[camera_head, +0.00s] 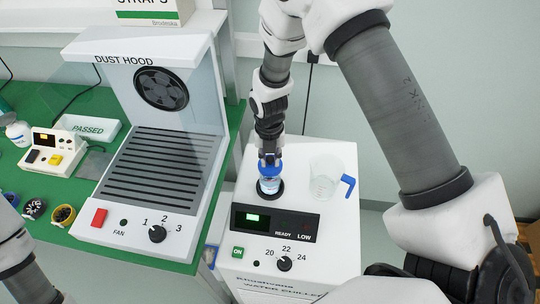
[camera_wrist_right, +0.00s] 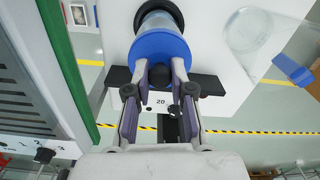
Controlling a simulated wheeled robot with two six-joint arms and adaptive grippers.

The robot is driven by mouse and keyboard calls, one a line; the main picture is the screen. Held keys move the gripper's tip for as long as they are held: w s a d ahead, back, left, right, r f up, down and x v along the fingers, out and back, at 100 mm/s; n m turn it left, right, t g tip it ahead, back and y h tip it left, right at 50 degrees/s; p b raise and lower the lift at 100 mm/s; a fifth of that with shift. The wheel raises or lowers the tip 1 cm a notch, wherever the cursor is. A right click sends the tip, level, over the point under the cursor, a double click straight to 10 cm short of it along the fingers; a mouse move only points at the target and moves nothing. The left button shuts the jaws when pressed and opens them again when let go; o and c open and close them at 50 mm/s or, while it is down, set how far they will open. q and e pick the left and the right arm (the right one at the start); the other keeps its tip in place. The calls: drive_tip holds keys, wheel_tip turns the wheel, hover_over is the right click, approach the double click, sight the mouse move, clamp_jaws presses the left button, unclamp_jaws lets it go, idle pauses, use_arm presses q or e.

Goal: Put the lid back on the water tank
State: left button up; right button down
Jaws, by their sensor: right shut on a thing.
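The water tank (camera_head: 269,186) is a small clear vessel in a dark ring on top of the white chiller. It also shows in the right wrist view (camera_wrist_right: 157,20), partly covered by the lid. The round blue lid (camera_head: 265,169) is right over the tank's mouth; it fills the upper middle of the right wrist view (camera_wrist_right: 150,50). I cannot tell whether it sits fully on the rim. My right gripper (camera_head: 268,156) points down at the lid, its fingers (camera_wrist_right: 166,75) shut on the lid's dark knob. My left gripper is out of view; only my left arm shows at lower left.
A clear jug (camera_head: 323,180) with a blue handle stands close right of the tank. The chiller (camera_head: 295,265) has a display and a dial in front. A dust hood (camera_head: 160,150) stands on the green bench (camera_head: 95,103) to the left.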

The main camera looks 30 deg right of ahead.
idle(0.8)
drive_tip(key=shift+c, duration=2.2)
unclamp_jaws()
drive_tip(key=shift+r+p, duration=0.1)
drive_tip(key=shift+p, duration=0.25)
wheel_tip(320, 180, up, 7)
drive_tip(key=p, duration=0.6)
clamp_jaws()
